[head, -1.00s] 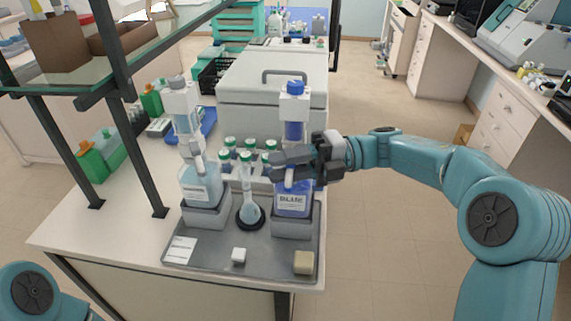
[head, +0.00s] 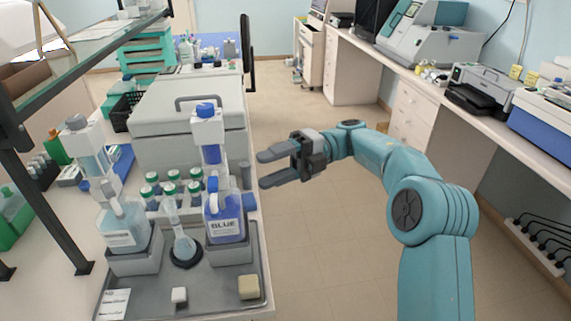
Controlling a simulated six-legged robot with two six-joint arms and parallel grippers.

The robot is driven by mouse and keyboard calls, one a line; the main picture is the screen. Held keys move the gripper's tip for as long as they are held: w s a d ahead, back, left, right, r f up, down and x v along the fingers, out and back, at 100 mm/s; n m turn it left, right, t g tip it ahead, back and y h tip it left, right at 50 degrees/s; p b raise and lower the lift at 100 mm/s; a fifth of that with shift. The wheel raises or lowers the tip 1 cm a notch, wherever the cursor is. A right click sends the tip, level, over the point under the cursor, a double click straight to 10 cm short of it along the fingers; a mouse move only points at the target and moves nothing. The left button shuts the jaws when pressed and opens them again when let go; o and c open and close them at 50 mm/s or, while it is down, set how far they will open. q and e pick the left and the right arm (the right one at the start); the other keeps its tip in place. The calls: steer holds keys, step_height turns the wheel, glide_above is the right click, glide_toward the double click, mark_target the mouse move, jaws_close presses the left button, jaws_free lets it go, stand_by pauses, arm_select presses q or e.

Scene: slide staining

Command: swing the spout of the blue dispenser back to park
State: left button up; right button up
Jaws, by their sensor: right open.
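The blue dispenser (head: 225,228) stands upright in a grey holder at the right of the tray, with a blue cap and a white head above a blue column. Its white spout (head: 213,188) shows at the front of the bottle's neck, small and pointing roughly toward me. My right gripper (head: 264,169) is open and empty, to the right of the dispenser and apart from it, its two fingers pointing left. My left gripper is out of view.
A clear dispenser (head: 124,235) stands at the tray's left, with a flask (head: 183,242) between the two. Green-capped bottles (head: 173,190) stand behind. A white block (head: 179,295) and a beige block (head: 249,287) lie on the tray's front (head: 215,300).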

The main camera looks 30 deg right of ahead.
steer(key=shift+d, duration=1.75)
